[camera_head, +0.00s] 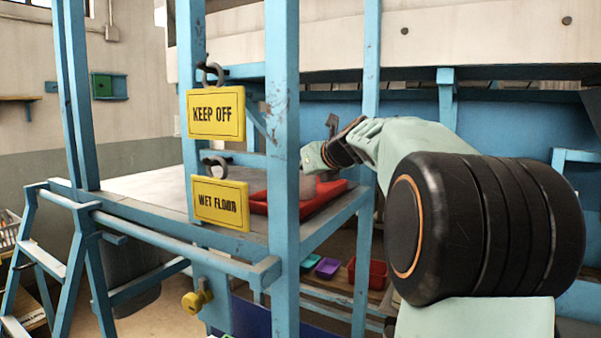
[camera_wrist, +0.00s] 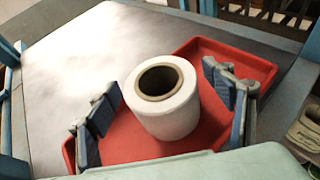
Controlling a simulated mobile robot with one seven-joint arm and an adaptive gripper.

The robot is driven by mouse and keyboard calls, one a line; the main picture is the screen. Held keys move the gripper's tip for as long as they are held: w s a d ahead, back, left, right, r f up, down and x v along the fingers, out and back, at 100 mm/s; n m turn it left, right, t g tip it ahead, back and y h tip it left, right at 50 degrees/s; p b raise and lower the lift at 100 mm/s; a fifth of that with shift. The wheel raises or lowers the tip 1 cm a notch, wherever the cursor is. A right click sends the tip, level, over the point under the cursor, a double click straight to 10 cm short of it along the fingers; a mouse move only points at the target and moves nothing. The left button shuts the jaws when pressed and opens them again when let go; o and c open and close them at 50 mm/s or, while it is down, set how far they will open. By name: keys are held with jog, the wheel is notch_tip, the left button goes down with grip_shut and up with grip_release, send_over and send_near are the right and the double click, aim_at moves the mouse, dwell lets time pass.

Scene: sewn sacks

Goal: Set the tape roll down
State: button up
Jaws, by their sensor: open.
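The tape roll (camera_wrist: 176,109) is a white roll with a brown core. In the wrist view it stands upright on the red tray (camera_wrist: 125,142), core facing up. My gripper (camera_wrist: 170,112) is open, with one blue-grey finger on each side of the roll and a visible gap to both. In the head view my gripper (camera_head: 318,160) is at the end of my arm over the red tray (camera_head: 312,202), behind the blue post. The roll is mostly hidden there; only a pale bit shows by the post.
The tray lies on a grey tabletop (camera_wrist: 75,62) in a blue frame (camera_head: 286,130). Yellow signs reading KEEP OFF (camera_head: 216,113) and WET FLOOR (camera_head: 220,203) hang on the near side. Small coloured bins (camera_head: 327,267) sit below. The tabletop left of the tray is clear.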

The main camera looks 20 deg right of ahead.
jog(key=shift+r, duration=0.15)
jog(key=shift+s+r, duration=0.1)
jog(key=shift+s, duration=0.1)
jog(key=b+v, duration=0.1)
jog(key=v, duration=1)
jog(key=shift+s+r, duration=0.15)
jog(key=shift+s, duration=0.1)
